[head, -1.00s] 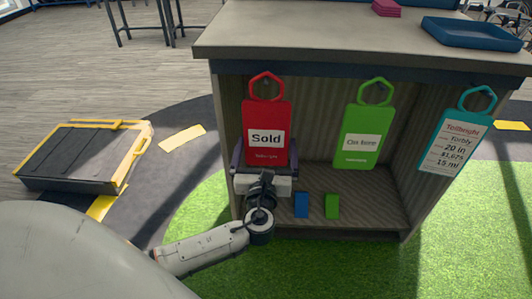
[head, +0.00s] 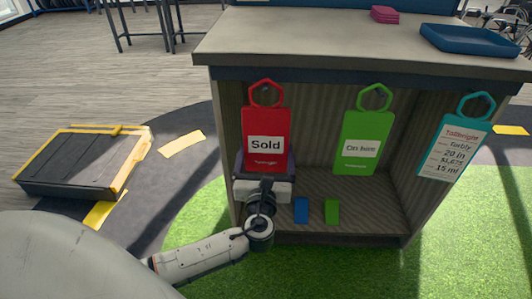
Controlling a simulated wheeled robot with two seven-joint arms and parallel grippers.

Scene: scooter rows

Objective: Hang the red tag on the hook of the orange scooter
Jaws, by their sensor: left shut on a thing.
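The red tag (head: 265,157), marked "Sold", stands upright at the left of the open cabinet front, with a hexagonal loop at its top. My left gripper (head: 264,177) comes up from below and is shut on the tag's lower edge; its fingers are partly hidden by the tag and the gripper body. The loop appears to be at a peg inside the cabinet; I cannot tell whether it still rests on it. The orange scooter and its hook are not in view. My right gripper is not in view.
A green tag (head: 363,160) and a teal tag (head: 455,155) hang to the right in the cabinet (head: 305,240). A blue block (head: 301,210) and a green block (head: 331,211) stand on its floor. A blue tray (head: 470,38) lies on top. A yellow-edged case (head: 82,160) lies at left.

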